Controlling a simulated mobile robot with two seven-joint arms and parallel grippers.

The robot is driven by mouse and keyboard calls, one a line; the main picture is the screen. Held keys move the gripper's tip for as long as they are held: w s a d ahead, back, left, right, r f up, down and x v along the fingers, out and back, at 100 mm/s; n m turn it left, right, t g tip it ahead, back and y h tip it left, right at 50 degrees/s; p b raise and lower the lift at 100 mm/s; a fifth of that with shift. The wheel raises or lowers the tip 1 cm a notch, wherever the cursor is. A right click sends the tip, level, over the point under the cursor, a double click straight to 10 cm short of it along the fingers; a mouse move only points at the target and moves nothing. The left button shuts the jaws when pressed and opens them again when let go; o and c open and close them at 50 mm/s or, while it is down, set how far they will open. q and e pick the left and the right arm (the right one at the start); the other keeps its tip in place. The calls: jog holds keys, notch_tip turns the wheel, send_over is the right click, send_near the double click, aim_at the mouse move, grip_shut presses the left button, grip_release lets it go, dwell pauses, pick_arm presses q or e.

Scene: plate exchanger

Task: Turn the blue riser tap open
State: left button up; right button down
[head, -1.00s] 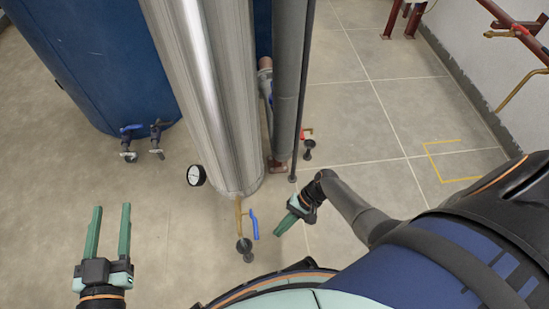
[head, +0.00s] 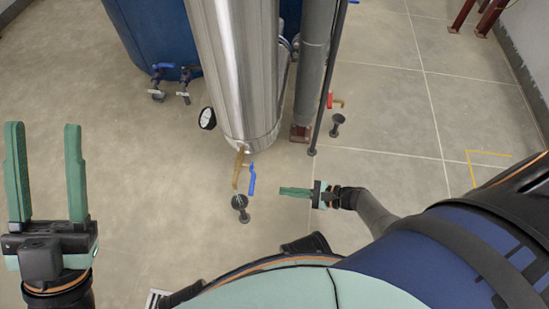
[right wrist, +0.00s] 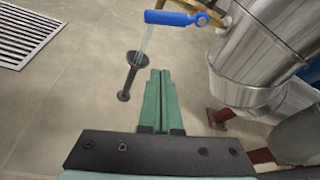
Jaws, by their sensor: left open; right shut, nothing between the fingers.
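The blue tap handle (head: 252,179) hangs beside a brass pipe (head: 238,168) at the foot of the shiny metal column. In the right wrist view the blue handle (right wrist: 172,18) lies across the top, beyond my fingertips. My right gripper (head: 281,191) is shut and empty, its fingers pointing left at the handle, with a small gap between them. It also shows in the right wrist view (right wrist: 160,72), its green fingers together below the handle. My left gripper (head: 43,128) is open and empty at the far left, away from the tap.
The metal column (head: 238,75) stands behind the tap, with a gauge (head: 207,118) at its left. A black floor stand (head: 240,204) is below the tap. A red-handled tap (head: 330,100) and dark pipe (head: 317,75) are to the right. A floor grate (right wrist: 25,35) shows in the wrist view.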

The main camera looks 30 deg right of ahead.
aim_at(252, 179)
pick_arm(q)
jog(key=shift+w+f+b, duration=0.1)
jog(key=shift+f+b, duration=0.45)
jog(key=shift+f, duration=0.3)
pick_arm(e)
jog(key=w+a+r, duration=0.1)
jog(key=w+a, duration=0.3)
jog(key=a, duration=0.3)
jog(key=shift+w+a, duration=0.15)
jog(key=shift+w, duration=0.1)
